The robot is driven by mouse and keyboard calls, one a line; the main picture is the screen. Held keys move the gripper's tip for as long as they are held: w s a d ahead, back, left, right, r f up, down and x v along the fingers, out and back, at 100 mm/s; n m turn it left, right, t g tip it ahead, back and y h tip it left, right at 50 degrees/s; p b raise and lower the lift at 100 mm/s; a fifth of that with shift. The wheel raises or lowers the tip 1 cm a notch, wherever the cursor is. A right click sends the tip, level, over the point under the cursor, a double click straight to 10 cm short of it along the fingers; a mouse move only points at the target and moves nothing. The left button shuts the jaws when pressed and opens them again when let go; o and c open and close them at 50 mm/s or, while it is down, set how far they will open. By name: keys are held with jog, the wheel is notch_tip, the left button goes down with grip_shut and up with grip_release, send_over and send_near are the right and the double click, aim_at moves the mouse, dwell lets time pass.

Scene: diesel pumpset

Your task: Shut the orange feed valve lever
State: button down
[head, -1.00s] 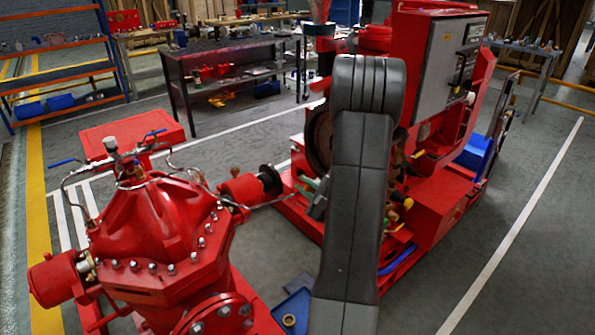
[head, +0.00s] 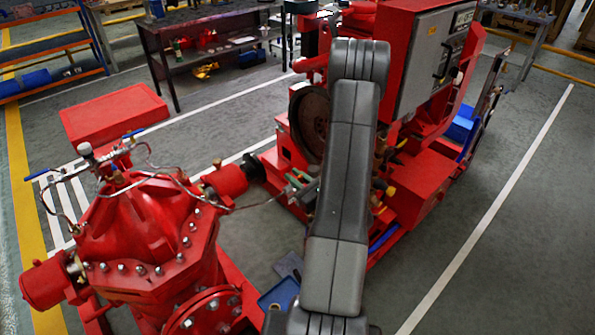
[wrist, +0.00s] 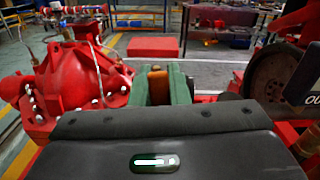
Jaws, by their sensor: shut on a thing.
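In the wrist view, the orange lever (wrist: 157,84) stands upright as a small orange-brown grip between the green fingers of my gripper (wrist: 161,76). The fingers are shut on it, one on each side. In the head view, a green part of my gripper (head: 298,188) shows low beside the red engine, left of my arm. My arm covers much of that area, and I cannot make out the lever there. The valve body under the lever is hidden in the wrist view by my gripper's dark housing.
The red pump (head: 150,225) with bolts and thin pipes stands at the front left. The red engine set with a grey control panel (head: 430,65) is at the right. A dark workbench (head: 165,45) stands behind. Open grey floor lies at the right.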

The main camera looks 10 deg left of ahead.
jog(key=shift+w+d+m+p, duration=0.15)
jog(key=shift+m+p, duration=0.15)
jog(key=shift+m, duration=0.1)
jog(key=c, duration=1.4)
grip_release()
jog(key=shift+d, duration=0.1)
jog(key=shift+b+v, duration=1.35)
jog(key=shift+v, duration=5.5)
